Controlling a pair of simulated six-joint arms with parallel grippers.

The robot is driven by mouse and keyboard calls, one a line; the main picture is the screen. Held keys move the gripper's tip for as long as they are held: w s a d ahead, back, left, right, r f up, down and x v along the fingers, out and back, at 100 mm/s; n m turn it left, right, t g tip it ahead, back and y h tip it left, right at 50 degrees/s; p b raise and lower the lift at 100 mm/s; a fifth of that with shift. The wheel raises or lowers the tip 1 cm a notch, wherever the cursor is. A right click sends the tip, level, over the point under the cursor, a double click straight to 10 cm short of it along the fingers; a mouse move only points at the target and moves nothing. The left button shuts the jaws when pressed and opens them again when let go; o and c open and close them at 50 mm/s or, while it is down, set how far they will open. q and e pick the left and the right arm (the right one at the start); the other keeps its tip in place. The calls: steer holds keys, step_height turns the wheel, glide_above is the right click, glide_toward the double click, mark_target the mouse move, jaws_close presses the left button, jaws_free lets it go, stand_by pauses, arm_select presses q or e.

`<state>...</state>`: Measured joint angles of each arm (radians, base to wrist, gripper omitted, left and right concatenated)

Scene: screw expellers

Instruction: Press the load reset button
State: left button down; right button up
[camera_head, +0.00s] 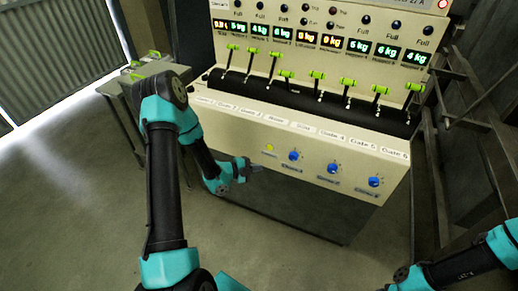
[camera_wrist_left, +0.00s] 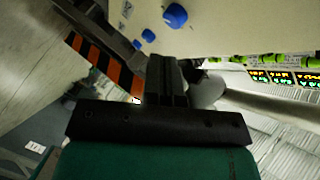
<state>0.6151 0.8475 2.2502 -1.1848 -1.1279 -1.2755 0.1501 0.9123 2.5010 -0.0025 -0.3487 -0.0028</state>
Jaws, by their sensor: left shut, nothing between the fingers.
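A control console (camera_head: 300,118) stands in front of me. On its front panel is a small yellow button (camera_head: 270,147) with a label below it that I cannot read; I cannot confirm that it is the load reset button. My left gripper (camera_head: 248,168) is just below and left of this button, apart from it in the picture. In the left wrist view its fingers (camera_wrist_left: 167,80) are shut and empty, and the yellow button cannot be made out there. My right arm shows at the lower right, but its gripper is outside the view.
Blue knobs (camera_head: 333,168) sit right of the yellow button and show in the wrist view (camera_wrist_left: 175,15). Several green-topped levers (camera_head: 317,76) stand above, under lit kg displays (camera_head: 382,50). A small table (camera_head: 122,90) is at left. Railings stand at right.

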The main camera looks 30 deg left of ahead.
arm_select(q)
steer(key=shift+w, duration=0.2)
steer(key=shift+w+a, duration=0.15)
steer(key=shift+w, duration=1.25)
steer(key=shift+w+a, duration=0.2)
steer(key=shift+w, duration=1.2)
steer(key=shift+w+a, duration=0.15)
steer(key=shift+w, duration=1.25)
steer(key=shift+w, duration=0.4)
steer(key=shift+w+a, duration=0.1)
steer(key=shift+w, duration=0.35)
steer(key=shift+s, duration=0.85)
steer(key=shift+s+d, duration=0.2)
steer(key=shift+s, duration=1.05)
steer(key=shift+s+d, duration=0.2)
steer(key=shift+s, duration=1.05)
